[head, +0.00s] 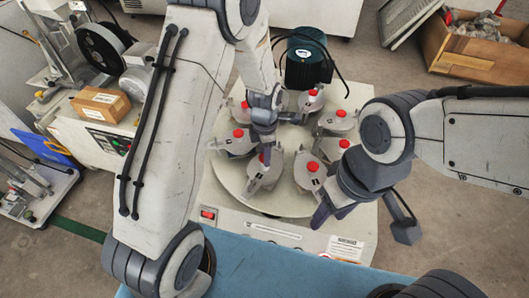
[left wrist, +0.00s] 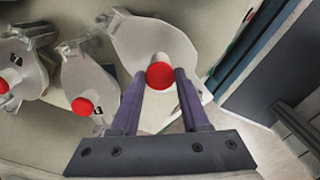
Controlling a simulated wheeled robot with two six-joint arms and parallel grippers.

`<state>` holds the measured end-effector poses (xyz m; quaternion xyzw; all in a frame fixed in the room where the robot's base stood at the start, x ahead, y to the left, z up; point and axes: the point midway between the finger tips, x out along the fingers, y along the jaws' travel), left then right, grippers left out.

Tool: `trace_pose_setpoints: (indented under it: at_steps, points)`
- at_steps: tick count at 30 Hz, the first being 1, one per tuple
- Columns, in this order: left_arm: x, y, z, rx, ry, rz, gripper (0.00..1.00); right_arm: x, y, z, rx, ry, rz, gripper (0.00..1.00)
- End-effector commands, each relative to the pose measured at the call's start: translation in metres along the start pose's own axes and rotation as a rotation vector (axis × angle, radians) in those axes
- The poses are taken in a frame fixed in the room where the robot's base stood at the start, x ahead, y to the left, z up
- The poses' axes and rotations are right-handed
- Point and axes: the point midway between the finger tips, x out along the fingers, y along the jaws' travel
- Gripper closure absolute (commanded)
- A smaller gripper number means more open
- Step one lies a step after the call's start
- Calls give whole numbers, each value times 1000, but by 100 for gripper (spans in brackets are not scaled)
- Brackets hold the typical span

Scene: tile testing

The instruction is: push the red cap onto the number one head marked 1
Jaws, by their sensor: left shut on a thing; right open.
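Several grey heads with red caps stand in a ring on a round pale turntable (head: 287,203). My left gripper (head: 265,152) is over the front-left part of the ring, shut on a red cap (left wrist: 160,76). The cap is between the two purple fingers (left wrist: 157,74), above a pale post on a grey head (left wrist: 150,40). I cannot tell whether it is fully seated. My right gripper (head: 326,213) is open and empty near the turntable's front-right edge.
A dark green motor (head: 306,60) stands behind the ring. Neighbouring heads sit close to my left gripper. The machine's front panel has a red switch (head: 208,214). A cardboard box (head: 101,103) lies on equipment at the left, and a wooden crate (head: 470,50) is at the back right.

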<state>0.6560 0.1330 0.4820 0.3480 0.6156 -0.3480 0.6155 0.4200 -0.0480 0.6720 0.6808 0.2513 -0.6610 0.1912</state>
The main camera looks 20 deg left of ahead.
Motion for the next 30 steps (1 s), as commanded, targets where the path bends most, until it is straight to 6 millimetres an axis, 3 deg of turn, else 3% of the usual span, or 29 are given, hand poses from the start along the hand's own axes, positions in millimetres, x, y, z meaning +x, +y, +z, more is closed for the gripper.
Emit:
trace_pose_setpoints:
  at_steps: [30]
  points:
    - [1,0,1,0,-1,1,100,-8,-1,0,0,0,0,50]
